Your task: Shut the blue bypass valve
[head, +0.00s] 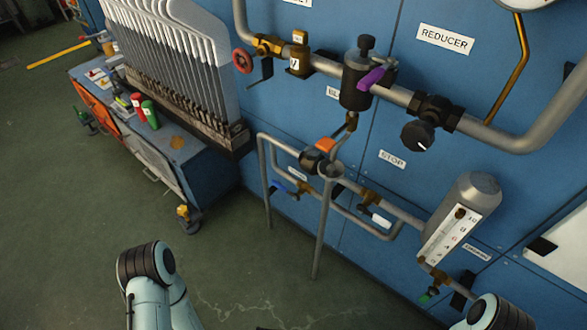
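A small blue lever (279,186) shows low on the pipework, left of a brass valve body (304,188) on the lower pipe loop. The lever is small and partly among the pipes, so I cannot tell its exact angle to the pipe. Parts of my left arm show at the bottom left and of my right arm at the bottom right. Neither gripper's fingers are in view, and both arms are apart from the lever.
Nearby handles are purple (372,79), orange (326,145), white (381,221) and green (424,298). A gauge tube (452,232) stands right. A pipe leg (321,240) reaches the floor before the wall. A blue cart (196,165) stands left; the floor (80,240) is clear.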

